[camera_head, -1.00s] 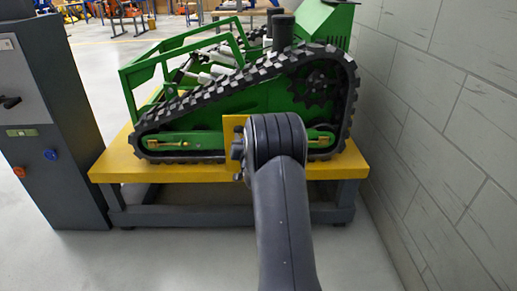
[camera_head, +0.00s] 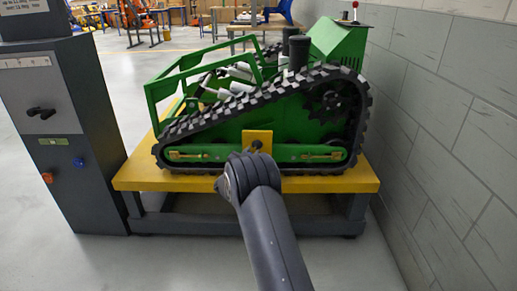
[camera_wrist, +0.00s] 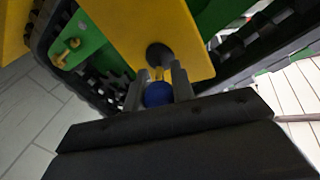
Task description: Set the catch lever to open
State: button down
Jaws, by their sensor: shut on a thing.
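The catch lever (camera_wrist: 157,94) shows in the wrist view as a blue round knob on a short yellow stem, below a dark round pivot on a yellow plate. My gripper (camera_wrist: 156,84) has its two dark fingers on either side of the knob and is shut on it. The yellow plate (camera_head: 257,137) stands upright on the side of the green tracked carrier (camera_head: 225,142), between the runs of its track. In the head view a dark knob-like pivot shows on the plate, while my arm hides the gripper and the blue knob.
The carrier stands on a yellow-topped bench (camera_head: 150,178). A grey cabinet (camera_head: 60,130) with knobs stands close on the left. A grey block wall (camera_head: 440,110) closes the right side. The floor to the left of my arm is open.

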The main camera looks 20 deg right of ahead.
jog(key=shift+w+a+r+m+g+h+p, duration=0.1)
jog(key=shift+w+a+m+g+h+p, duration=0.1)
jog(key=shift+m+g+h+p, duration=0.3)
jog(key=shift+w+a+f+m+g+h+p, duration=0.15)
jog(key=shift+w+m+g+h+p, duration=0.1)
jog(key=shift+m+g+h, duration=0.35)
jog(key=shift+w+a+r+m+g+h+p, duration=0.2)
jog(key=shift+m+g+h+p, duration=0.2)
jog(key=shift+g, duration=0.3)
jog(key=c, duration=1.2)
grip_release()
jog(key=p+v, duration=0.2)
jog(key=v, duration=0.8)
jog(key=shift+a+p, duration=0.3)
jog(key=shift+a, duration=0.05)
jog(key=shift+d, duration=0.1)
